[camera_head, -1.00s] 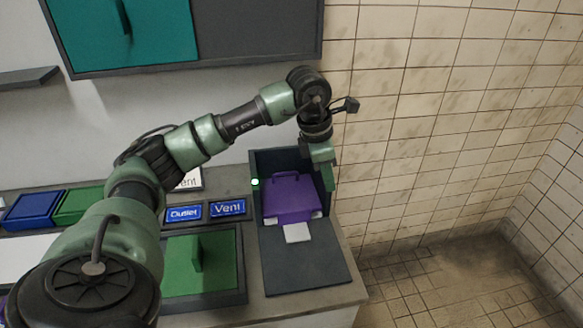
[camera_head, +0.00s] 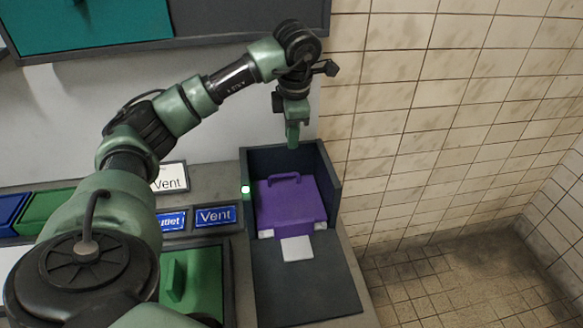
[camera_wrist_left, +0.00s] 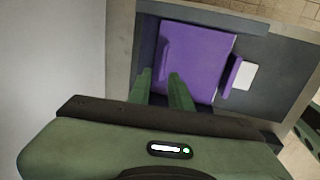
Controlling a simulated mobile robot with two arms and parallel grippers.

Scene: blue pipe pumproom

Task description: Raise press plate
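The purple press plate (camera_head: 290,207), with a raised handle (camera_head: 284,178) near its back edge, sits low inside the dark press box (camera_head: 331,190). A white card (camera_head: 297,249) sticks out from under its front edge. My left gripper (camera_head: 292,146) is above the back of the box, apart from the plate. In the left wrist view its two green fingers (camera_wrist_left: 160,73) are parted with nothing between them. They point toward the handle (camera_wrist_left: 164,55) on the purple plate (camera_wrist_left: 200,55). The white card also shows there (camera_wrist_left: 243,75). My right gripper is not in view.
Blue signs, one reading Vent (camera_head: 215,216), and a green lidded box (camera_head: 190,280) lie to the left. A tiled wall (camera_head: 430,110) stands close on the right. A cabinet (camera_head: 90,25) hangs above.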

